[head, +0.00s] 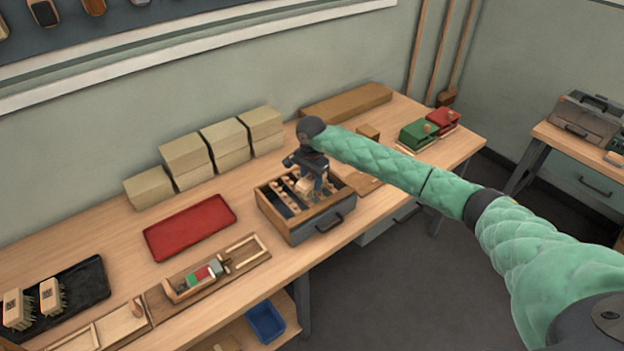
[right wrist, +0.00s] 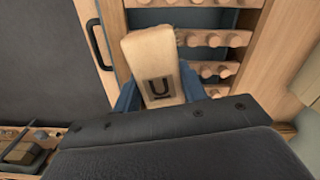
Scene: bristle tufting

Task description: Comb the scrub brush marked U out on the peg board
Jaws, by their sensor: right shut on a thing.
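The scrub brush marked U (right wrist: 153,58) is a pale wooden block held between the blue fingers of my right gripper (right wrist: 160,95), its dark U label facing the right wrist camera. In the head view my right gripper (head: 306,180) is over the peg board (head: 318,221), a wooden box with rows of pegs and a dark front handle. Rows of pegs (right wrist: 214,70) show beside and below the brush in the right wrist view. The brush's bristles are hidden, so I cannot tell whether they touch the pegs. My left gripper is not in view.
A red tray (head: 190,227) lies left of the peg board. A black tray (head: 85,290) with pale brushes is at far left, with a wooden fixture (head: 208,278) nearer. Tan boxes (head: 215,143) stand along the wall. Green (head: 418,135) and red (head: 442,120) devices sit at right.

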